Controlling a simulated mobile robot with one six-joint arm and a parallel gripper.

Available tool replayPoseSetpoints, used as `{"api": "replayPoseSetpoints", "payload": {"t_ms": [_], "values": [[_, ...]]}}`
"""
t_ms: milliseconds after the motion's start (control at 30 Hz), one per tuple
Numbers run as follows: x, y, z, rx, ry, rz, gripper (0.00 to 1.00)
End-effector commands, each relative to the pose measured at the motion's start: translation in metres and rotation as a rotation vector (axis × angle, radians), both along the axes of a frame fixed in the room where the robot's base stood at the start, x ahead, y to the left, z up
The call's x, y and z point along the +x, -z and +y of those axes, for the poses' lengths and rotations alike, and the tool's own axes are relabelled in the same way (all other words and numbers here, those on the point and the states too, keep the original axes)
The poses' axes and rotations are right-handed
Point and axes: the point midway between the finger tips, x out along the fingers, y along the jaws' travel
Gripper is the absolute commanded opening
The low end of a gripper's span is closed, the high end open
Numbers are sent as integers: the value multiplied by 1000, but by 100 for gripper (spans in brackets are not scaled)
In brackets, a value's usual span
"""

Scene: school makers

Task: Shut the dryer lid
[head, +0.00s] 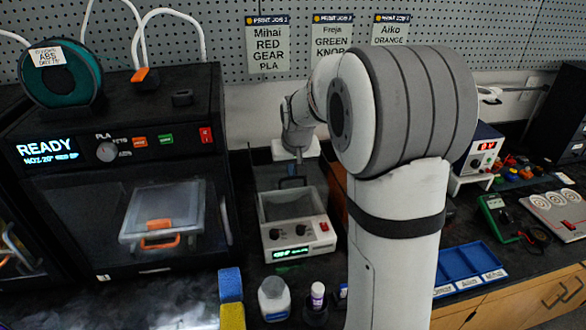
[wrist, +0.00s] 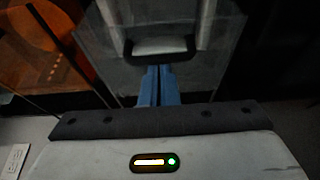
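The dryer (head: 328,238) is a small white-fronted box with two knobs, a red switch and a lit green display, on the bench at the centre of the head view. Its see-through lid (head: 268,177) appears raised at the back, with a dark handle (head: 292,183) near its upper part. In the wrist view the clear lid (wrist: 105,60) and its black handle (wrist: 160,50) are straight ahead. My gripper (wrist: 158,70) has its blue fingers together, nothing visible between them, tips at the handle's lower edge. I cannot tell whether they touch it. In the head view my wrist is above the lid.
A black 3D printer (head: 110,165) stands close left of the dryer. A white bottle (head: 273,298) and a small purple-capped bottle (head: 317,295) stand in front. A blue tray (head: 465,268) lies right, beyond my arm. A pegboard wall (head: 240,60) is behind.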

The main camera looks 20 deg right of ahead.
Motion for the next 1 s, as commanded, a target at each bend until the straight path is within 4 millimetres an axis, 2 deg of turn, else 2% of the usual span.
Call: {"api": "replayPoseSetpoints", "payload": {"t_ms": [133,500,667,767,867,1000], "values": [[-5,-7,0,0,0,6,0],[-22,-63,2,-1,0,2,0],[-35,-72,5,-1,-3,6,0],[-62,-73,11,0,-11,18,0],[-105,-70,20,1,-25,37,0],[-174,-56,32,1,-46,70,0]]}}
